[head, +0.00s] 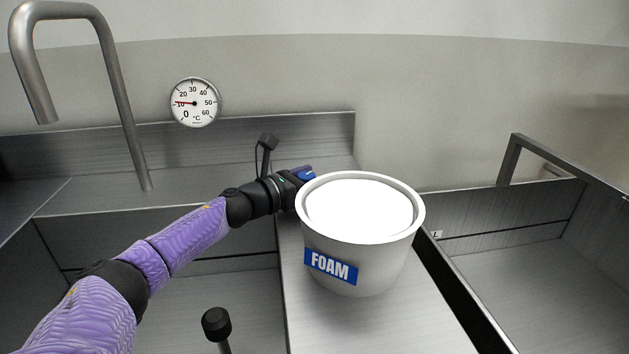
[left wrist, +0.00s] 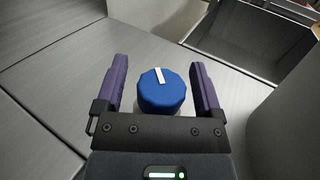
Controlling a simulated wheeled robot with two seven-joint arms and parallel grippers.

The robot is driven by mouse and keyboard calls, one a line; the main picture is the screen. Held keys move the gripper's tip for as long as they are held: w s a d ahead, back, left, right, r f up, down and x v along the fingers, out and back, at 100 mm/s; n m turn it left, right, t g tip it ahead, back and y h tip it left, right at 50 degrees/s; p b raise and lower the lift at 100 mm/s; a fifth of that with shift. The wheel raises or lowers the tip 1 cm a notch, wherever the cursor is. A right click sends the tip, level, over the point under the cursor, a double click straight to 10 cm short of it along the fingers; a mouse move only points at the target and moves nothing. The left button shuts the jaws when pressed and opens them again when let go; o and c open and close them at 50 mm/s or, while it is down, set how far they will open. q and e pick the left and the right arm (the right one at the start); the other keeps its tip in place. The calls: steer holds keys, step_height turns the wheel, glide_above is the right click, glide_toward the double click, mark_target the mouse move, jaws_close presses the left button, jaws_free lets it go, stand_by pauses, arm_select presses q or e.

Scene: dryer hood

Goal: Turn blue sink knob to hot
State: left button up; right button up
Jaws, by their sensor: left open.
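The blue sink knob (left wrist: 161,92) shows in the left wrist view with a white pointer mark on its top, tilted slightly left of straight up. It sits between the two purple fingers of my left gripper (left wrist: 162,85), with a gap visible on each side. The gripper is open around it. In the head view a small part of the blue knob (head: 306,175) shows at the end of my left gripper (head: 302,177), behind the foam bucket. My right gripper is not in view.
A white bucket labelled FOAM (head: 345,262) stands on the steel counter (head: 310,325) right beside my left gripper. A steel faucet (head: 118,90) rises at the left. A round dial thermometer (head: 194,102) on the wall reads about 10. Sink basins lie on both sides.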

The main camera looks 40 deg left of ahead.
arm_select(q)
steer(key=shift+w, duration=0.2)
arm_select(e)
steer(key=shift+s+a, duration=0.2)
arm_select(q)
jaws_close()
steer(key=shift+r+n+y+p, duration=0.25)
steer(key=shift+n+y+p, duration=0.75)
steer(key=shift+y, duration=0.4)
steer(key=y, duration=0.1)
steer(key=n+y+p, duration=0.2)
steer(key=y, duration=0.1)
steer(key=shift+a, duration=0.25)
steer(key=shift+a+f+n+g+y+p, duration=0.15)
steer(key=shift+n+g+y+p, duration=0.25)
steer(key=shift+n+y+p, duration=0.45)
steer(key=shift+n+y, duration=0.25)
steer(key=shift+y, duration=0.3)
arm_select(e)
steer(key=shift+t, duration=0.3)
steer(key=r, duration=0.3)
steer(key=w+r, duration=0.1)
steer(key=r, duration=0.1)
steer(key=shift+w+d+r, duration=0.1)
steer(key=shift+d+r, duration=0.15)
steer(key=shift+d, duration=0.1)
